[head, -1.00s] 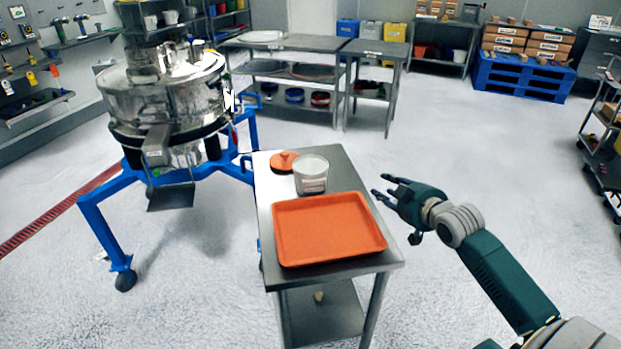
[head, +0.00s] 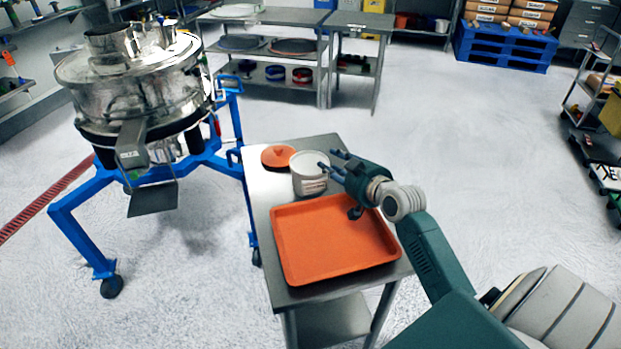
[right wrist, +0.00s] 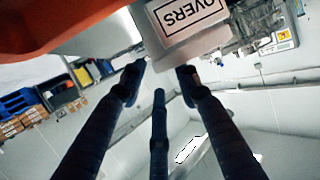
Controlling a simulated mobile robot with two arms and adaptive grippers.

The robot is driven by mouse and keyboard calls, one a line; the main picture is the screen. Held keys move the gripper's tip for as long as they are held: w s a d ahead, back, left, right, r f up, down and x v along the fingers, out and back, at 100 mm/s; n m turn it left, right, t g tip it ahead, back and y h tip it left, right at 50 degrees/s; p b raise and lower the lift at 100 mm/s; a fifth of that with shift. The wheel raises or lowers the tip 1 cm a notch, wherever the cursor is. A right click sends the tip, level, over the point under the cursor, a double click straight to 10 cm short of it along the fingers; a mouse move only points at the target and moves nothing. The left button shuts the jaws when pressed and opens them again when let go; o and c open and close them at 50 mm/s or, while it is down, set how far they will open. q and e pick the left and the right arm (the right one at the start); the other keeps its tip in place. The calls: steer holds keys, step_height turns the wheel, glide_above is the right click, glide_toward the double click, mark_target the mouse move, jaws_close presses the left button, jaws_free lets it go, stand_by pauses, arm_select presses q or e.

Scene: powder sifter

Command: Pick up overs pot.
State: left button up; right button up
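The overs pot (head: 309,181) is a pale, round container standing upright on the small metal table (head: 262,211). In the right wrist view the pot (right wrist: 187,30) shows its "OVERS" label at the top. My right gripper (head: 332,165) is at the pot's right side, above the table's far right edge. In the right wrist view its dark fingers (right wrist: 161,72) are spread, with the pot at or just beyond their tips. I cannot tell whether they touch it. My left gripper is not in view.
An orange lid (head: 278,157) lies left of the pot. An orange tray (head: 330,245) fills the table's near part, under my right wrist. The steel sifter (head: 140,95) on its blue frame (head: 80,212) stands to the left. The floor right of the table is clear.

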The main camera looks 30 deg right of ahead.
mark_target(321, 157)
steer(key=x, duration=0.5)
steer(key=shift+w+f, duration=0.1)
steer(key=shift+c, duration=1.3)
jaws_close()
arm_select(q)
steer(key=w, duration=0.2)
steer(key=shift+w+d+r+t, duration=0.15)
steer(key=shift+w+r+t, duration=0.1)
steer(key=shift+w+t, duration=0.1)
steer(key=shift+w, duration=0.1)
